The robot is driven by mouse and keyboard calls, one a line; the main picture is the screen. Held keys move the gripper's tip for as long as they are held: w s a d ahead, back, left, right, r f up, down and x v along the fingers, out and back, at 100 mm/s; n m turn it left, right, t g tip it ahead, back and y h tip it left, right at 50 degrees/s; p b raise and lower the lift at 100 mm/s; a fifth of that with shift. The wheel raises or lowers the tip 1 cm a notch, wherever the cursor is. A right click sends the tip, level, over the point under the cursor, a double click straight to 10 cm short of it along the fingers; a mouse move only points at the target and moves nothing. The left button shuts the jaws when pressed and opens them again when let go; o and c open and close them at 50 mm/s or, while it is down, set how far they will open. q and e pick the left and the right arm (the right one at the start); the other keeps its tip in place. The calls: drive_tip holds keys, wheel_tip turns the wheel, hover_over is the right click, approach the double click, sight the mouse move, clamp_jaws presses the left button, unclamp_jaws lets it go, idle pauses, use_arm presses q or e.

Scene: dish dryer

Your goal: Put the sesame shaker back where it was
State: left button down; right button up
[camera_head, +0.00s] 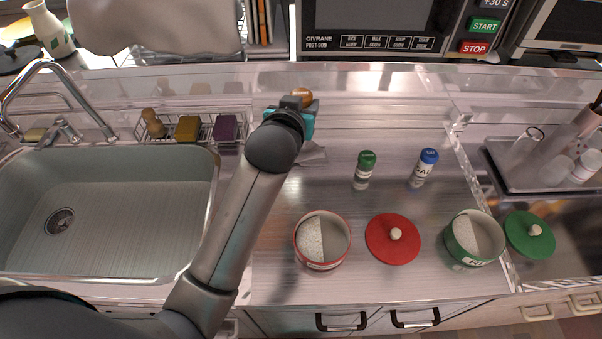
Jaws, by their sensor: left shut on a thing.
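My left gripper (300,109) is near the back of the counter, to the right of the wire rack. It is shut on a shaker with an orange-brown cap (304,93), which I take to be the sesame shaker. Only its cap shows behind the fingers; its body is hidden, so I cannot tell whether it touches the counter. A green-capped shaker (365,169) and a blue-capped salt shaker (423,167) stand upright to the right and closer to me. My right gripper is not in view.
In front sit a red container (323,263), red lid (388,250), green container (460,250) and green lid (522,245). A tray (508,165) is at right. The sink (110,225) and wire rack (165,123) are left. Counter left of the green-capped shaker is clear.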

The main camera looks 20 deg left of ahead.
use_arm(q)
wheel_tip(320, 180, down, 14)
drive_tip(key=b, duration=0.4)
drive_tip(key=shift+f, duration=0.2)
drive_tip(key=shift+f+b, duration=0.85)
drive_tip(key=shift+f, duration=1.2)
drive_tip(key=shift+f, duration=0.1)
drive_tip(key=shift+f, duration=0.15)
drive_tip(key=shift+c, duration=1.4)
unclamp_jaws()
drive_tip(key=shift+r, duration=0.25)
drive_tip(key=shift+s+r, duration=0.1)
drive_tip(key=shift+s, duration=0.15)
drive_tip(key=p+v, duration=0.3)
drive_tip(key=v, duration=0.8)
drive_tip(key=shift+s, duration=0.25)
